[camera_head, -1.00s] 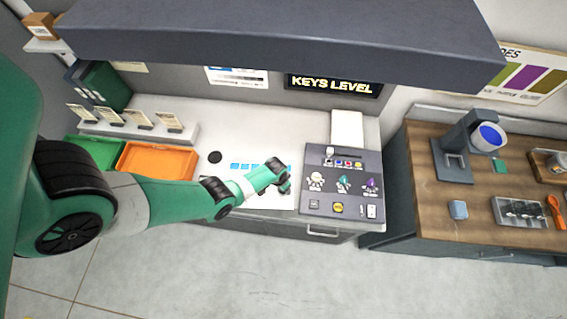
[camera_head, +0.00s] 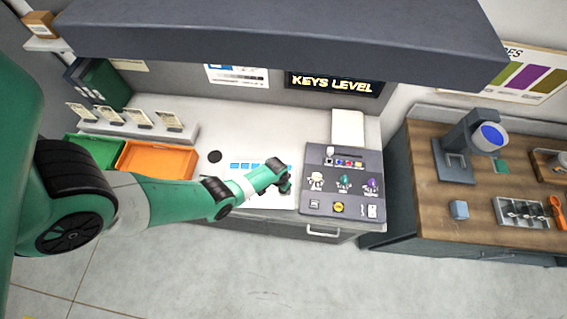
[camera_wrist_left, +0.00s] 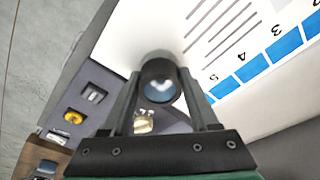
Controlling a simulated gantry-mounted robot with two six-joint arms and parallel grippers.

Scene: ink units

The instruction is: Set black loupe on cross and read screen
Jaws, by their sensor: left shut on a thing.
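My left gripper (camera_head: 286,182) is over the right end of a white printed sheet (camera_head: 225,191) on the counter, close to the grey console. In the left wrist view the gripper (camera_wrist_left: 162,78) is shut on the black loupe (camera_wrist_left: 158,62), a short black cylinder with a bluish lens facing the camera. Part of the sheet (camera_wrist_left: 215,28) with text lines and numbered blue patches lies beyond it. I cannot make out a cross. The screen (camera_head: 333,85) on the back wall reads "KEYS LEVEL". My right gripper is not in view.
The grey console (camera_head: 325,203) with knobs and buttons stands right of the sheet. A black disc (camera_head: 214,157) lies on the counter. An orange tray (camera_head: 157,160) and a green tray (camera_head: 97,150) are at left. A dark hood (camera_head: 280,38) overhangs the counter.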

